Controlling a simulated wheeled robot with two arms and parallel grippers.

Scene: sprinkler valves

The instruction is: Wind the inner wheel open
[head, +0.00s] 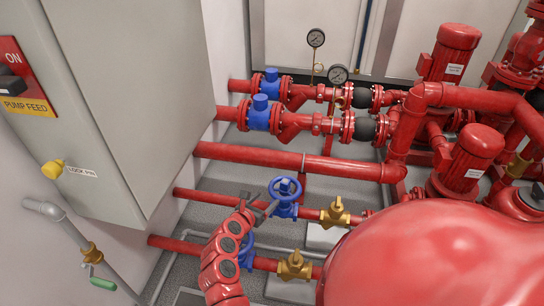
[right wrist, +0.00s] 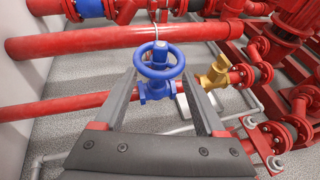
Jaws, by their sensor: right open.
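Two blue handwheels are on valves in the thin red pipes. The farther wheel (head: 285,188) stands upright on its blue valve body; it also shows in the right wrist view (right wrist: 160,62). The nearer wheel (head: 246,250) is partly hidden behind my right arm. My right gripper (head: 265,207) is open, just left of and below the farther wheel. In the right wrist view, that wheel appears between the two fingertips, with a finger on each side; whether either touches it I cannot tell. My left gripper is not in view.
A large red tank (head: 430,262) fills the lower right. A grey cabinet (head: 120,90) stands at the left. Brass valves (head: 335,213) sit right of the wheels. A thick red pipe (head: 290,160) runs behind the farther wheel. Grey floor shows between the pipes.

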